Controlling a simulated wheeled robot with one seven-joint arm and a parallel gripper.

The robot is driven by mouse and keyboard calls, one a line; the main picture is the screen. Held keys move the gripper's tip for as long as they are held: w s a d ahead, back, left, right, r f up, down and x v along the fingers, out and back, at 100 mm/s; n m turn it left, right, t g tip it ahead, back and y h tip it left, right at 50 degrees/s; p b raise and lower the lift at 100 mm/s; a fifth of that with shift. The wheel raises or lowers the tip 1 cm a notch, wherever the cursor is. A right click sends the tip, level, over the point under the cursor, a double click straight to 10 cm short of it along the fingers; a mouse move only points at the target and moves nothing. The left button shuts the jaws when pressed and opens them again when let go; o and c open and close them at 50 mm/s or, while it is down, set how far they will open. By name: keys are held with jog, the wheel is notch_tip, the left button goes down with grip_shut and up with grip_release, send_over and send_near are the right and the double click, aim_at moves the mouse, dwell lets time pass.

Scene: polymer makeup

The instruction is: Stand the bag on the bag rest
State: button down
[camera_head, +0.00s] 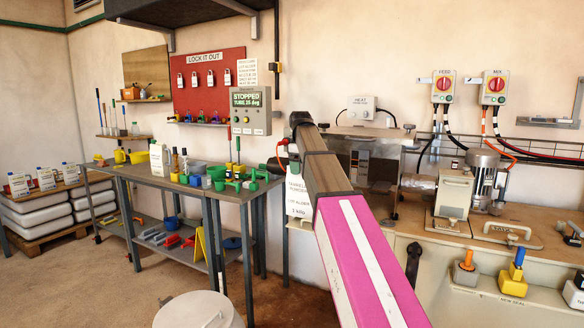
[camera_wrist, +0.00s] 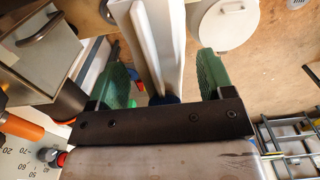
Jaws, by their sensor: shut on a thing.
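The bag (camera_head: 299,196) is white with a printed label. It hangs at the end of my arm in the head view, in front of the gap between the two benches. In the wrist view the bag (camera_wrist: 158,45) is seen edge-on between the green fingers of my gripper (camera_wrist: 165,78). My gripper is shut on the bag. In the head view my arm covers most of the gripper (camera_head: 284,160). I cannot pick out the bag rest with certainty in either view.
A grey table (camera_head: 232,193) with green tools and bottles stands left. The machine bench (camera_head: 420,215) stands right, with a motor (camera_head: 483,170) and colored-handled tools in front. A lidded white drum (camera_head: 198,312) stands on the floor, which is open at left.

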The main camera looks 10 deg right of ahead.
jog(key=shift+s+d, duration=0.65)
jog(key=shift+d, duration=0.35)
jog(key=shift+s+d, duration=0.65)
jog(key=shift+d, duration=0.3)
jog(key=shift+f, duration=0.8)
grip_release()
